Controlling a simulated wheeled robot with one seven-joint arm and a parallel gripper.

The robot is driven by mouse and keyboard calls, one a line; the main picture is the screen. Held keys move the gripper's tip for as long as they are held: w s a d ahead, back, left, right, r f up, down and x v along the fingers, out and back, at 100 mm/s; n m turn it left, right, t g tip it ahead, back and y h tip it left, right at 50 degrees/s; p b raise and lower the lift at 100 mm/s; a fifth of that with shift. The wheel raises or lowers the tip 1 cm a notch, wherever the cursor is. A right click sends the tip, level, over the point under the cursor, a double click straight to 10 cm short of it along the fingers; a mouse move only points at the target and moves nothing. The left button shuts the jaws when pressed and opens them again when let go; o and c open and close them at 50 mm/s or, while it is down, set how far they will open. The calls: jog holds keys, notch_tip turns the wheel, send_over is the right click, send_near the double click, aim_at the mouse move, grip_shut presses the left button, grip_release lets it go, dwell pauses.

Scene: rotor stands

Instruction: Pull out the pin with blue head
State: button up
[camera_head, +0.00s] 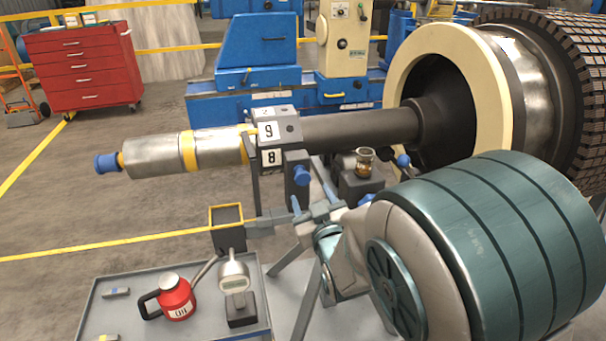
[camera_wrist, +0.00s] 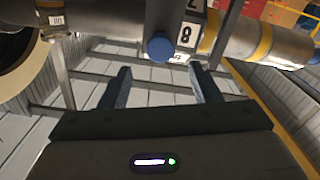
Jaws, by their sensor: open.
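In the wrist view the blue head (camera_wrist: 160,47) faces me, just beyond and between my fingertips. My gripper (camera_wrist: 160,75) is open, with nothing between its fingers. In the head view my gripper (camera_head: 315,208) is below the blue head, apart from it. The pin's shank is hidden behind its head and in the block. Another blue end piece (camera_head: 107,163) sits on the shaft's far left tip.
The shaft (camera_head: 350,130) runs right into a large cream-rimmed rotor (camera_head: 400,75). Metal stand legs are below it. A red tool cabinet (camera_head: 85,70) stands behind.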

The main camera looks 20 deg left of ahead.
aim_at(304, 179)
jog(key=p+x, duration=0.1)
jog(key=x, duration=0.7)
jog(key=shift+w+a, duration=0.1)
jog(key=shift+w, duration=0.15)
